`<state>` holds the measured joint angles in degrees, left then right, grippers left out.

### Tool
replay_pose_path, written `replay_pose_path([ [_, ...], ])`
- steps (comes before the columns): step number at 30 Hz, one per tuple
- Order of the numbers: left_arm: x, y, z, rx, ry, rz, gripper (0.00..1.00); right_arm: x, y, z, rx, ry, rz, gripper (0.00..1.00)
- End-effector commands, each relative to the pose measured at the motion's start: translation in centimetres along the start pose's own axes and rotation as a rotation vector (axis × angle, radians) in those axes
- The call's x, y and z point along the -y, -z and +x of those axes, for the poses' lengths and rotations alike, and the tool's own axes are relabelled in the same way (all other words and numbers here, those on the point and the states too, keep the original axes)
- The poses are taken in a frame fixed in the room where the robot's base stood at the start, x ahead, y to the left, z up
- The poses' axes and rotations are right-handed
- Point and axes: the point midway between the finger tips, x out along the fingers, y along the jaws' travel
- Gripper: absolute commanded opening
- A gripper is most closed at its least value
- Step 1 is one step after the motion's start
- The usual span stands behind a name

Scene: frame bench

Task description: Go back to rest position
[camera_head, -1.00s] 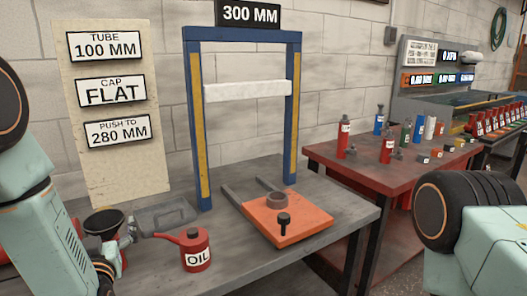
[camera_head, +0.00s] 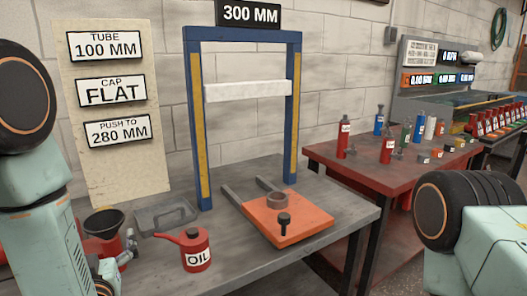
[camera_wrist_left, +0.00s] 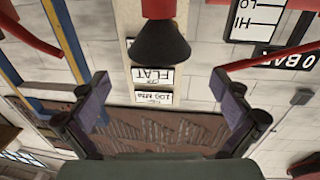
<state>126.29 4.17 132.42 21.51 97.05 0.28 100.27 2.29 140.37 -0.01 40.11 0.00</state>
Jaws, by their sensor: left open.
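My left gripper (camera_head: 122,256) is at the lower left of the head view, low in front of the bench and partly cut off by my own arm. In the left wrist view it is open, its two purple-padded fingers (camera_wrist_left: 161,84) wide apart with nothing between them. That view is upside down. My right arm shows at the right edge of the head view, but its gripper is out of sight.
A red oil can (camera_head: 196,250), a black funnel (camera_head: 103,222) and a grey tray (camera_head: 166,215) stand near my left gripper. A blue press frame (camera_head: 199,130) and an orange plate (camera_head: 300,226) are farther right. A red table (camera_head: 420,166) holds several bottles.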

Motion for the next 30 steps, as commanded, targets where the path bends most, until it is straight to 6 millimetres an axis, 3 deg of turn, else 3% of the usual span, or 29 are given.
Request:
replay_pose_path([
  [14, 0.1, 0.0, 8.2, -0.002, 0.001, 0.000, 1.00, 0.0, 0.0, 0.0, 0.000, 0.000, 0.000, 0.40],
  [24, 0.0, 4.4, 8.2, 0.000, 0.000, 0.002, 1.00, 0.0, 0.0, -3.1, 0.000, 0.000, 0.000, 0.40],
  [30, 0.0, 3.9, 8.2, 0.000, 0.000, 0.002, 1.00, 0.0, 0.0, -1.9, 0.001, 0.000, 0.000, 0.40],
])
